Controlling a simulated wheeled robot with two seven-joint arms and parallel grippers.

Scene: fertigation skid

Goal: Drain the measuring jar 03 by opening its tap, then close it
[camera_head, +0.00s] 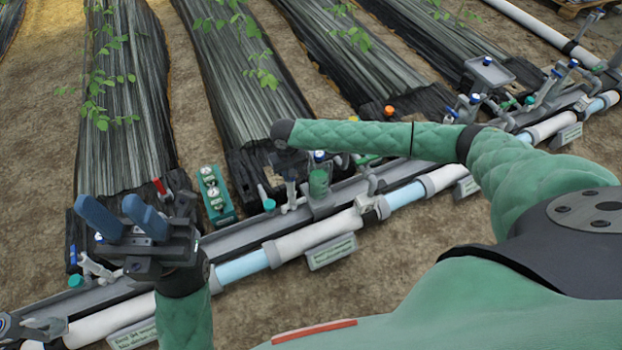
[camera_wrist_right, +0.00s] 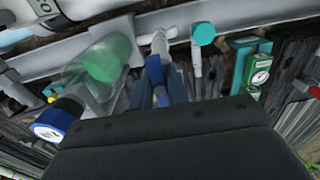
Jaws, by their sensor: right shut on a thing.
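The measuring jar (camera_head: 319,181) stands on the grey rail in the head view, a clear jar with green liquid inside and a blue cap. In the right wrist view the jar (camera_wrist_right: 103,62) lies left of my fingers, with its blue cap (camera_wrist_right: 55,121) towards the lower left. My left gripper (camera_head: 108,206) is open and empty, above the rail's left part.
A green gauge box (camera_head: 215,195) stands left of the jar; it also shows in the wrist view (camera_wrist_right: 247,66). A teal-topped valve (camera_wrist_right: 203,36) is close to my right fingers. A white and blue pipe (camera_head: 310,235) runs in front. Black-covered plant rows lie behind.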

